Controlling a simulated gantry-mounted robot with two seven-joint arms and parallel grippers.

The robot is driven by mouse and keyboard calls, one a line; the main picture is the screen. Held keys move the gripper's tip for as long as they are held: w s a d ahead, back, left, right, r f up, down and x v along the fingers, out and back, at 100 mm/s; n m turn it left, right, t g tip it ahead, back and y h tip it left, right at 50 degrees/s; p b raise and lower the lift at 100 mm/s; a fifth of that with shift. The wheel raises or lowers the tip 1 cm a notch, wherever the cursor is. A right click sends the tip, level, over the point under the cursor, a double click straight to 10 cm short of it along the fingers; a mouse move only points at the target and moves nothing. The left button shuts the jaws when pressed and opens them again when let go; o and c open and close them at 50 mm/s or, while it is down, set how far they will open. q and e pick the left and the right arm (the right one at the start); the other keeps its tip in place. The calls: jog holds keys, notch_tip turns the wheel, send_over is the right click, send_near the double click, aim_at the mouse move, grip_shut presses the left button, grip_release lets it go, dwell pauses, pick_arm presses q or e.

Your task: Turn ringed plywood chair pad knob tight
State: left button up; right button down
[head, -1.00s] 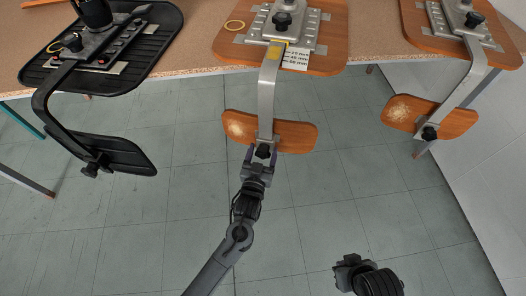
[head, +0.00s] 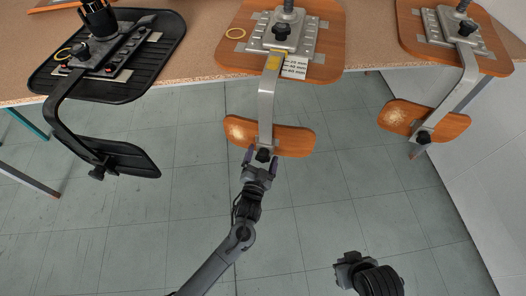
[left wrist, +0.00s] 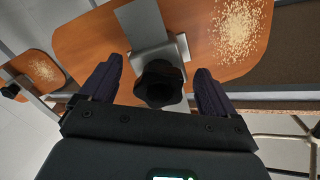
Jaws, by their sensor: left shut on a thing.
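The plywood chair in the middle of the head view has a seat (head: 238,42) with a yellow ring (head: 236,33) lying on it. A grey metal bar (head: 267,95) runs from the seat to its back pad (head: 293,140). A dark lobed pad knob (left wrist: 160,82) sits at the bar's end, large in the left wrist view. My left gripper (head: 260,163) is at this knob, with one purple-grey finger on each side, shut on it. The gripper partly hides the knob in the head view. My right gripper (head: 352,268) is low and away from the chairs; its fingers are unclear.
A black chair (head: 160,50) with a yellow ring stands on the left. Another plywood chair (head: 405,22) stands on the right. All rest on a speckled bench (head: 203,75). The grey floor around my arms is clear.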

aim_at(262, 160)
pick_arm(q)
jog(key=shift+o, duration=0.2)
jog(key=shift+r+m, duration=0.35)
jog(key=shift+m, duration=0.55)
jog(key=o, duration=1.2)
jog(key=shift+w+d+f, duration=0.1)
jog(key=shift+d, duration=0.15)
jog(key=shift+p+v, duration=0.9)
jog(key=shift+p, duration=0.15)
jog(key=p+v, duration=0.2)
jog(key=shift+s+a, duration=0.15)
jog(key=shift+s, duration=0.1)
jog(key=shift+s+a+p, duration=0.15)
jog(key=shift+s+p, duration=0.2)
jog(key=shift+s, duration=0.2)
jog(key=shift+s+a+f, duration=0.1)
jog(key=shift+s, duration=0.25)
